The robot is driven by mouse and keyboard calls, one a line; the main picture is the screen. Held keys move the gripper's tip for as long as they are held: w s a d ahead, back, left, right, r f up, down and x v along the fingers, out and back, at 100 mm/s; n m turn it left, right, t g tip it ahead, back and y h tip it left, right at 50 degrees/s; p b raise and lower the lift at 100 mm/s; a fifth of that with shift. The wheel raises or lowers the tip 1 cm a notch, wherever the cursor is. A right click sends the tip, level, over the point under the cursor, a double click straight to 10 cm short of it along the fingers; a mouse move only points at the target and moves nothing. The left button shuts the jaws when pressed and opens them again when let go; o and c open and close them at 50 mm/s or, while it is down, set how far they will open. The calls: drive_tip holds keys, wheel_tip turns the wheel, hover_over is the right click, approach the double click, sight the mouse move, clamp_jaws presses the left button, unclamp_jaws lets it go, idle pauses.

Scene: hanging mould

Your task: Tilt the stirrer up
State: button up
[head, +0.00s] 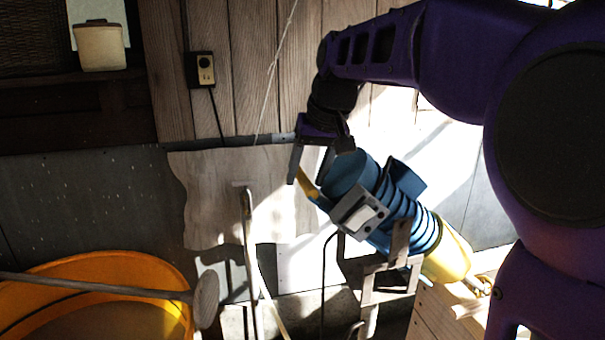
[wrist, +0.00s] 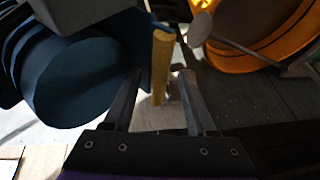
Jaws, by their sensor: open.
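A blue ribbed machine (head: 350,175) with a yellow end is tilted on a metal stand, its blue drum end up and left; it may be the stirrer. A yellow bar (head: 307,185) sticks out from its upper left end. My gripper (head: 306,178) is open, pointing down, with its fingers around the bar's area. In the wrist view, the yellow bar (wrist: 161,66) shows between the two fingers of the gripper (wrist: 160,85), with gaps on both sides. The blue drum (wrist: 75,80) lies close left of the fingers there. Whether a finger touches the bar I cannot tell.
An orange tub (head: 120,265) stands lower left, with a long-handled tool (head: 205,300) with a round head across it. A bent metal pipe (head: 248,215) rises between tub and machine. A wooden bench (head: 435,312) is lower right. A switch box (head: 201,70) hangs on the wall.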

drive_tip(key=shift+c, duration=0.2)
clamp_jaws()
idle(1.1)
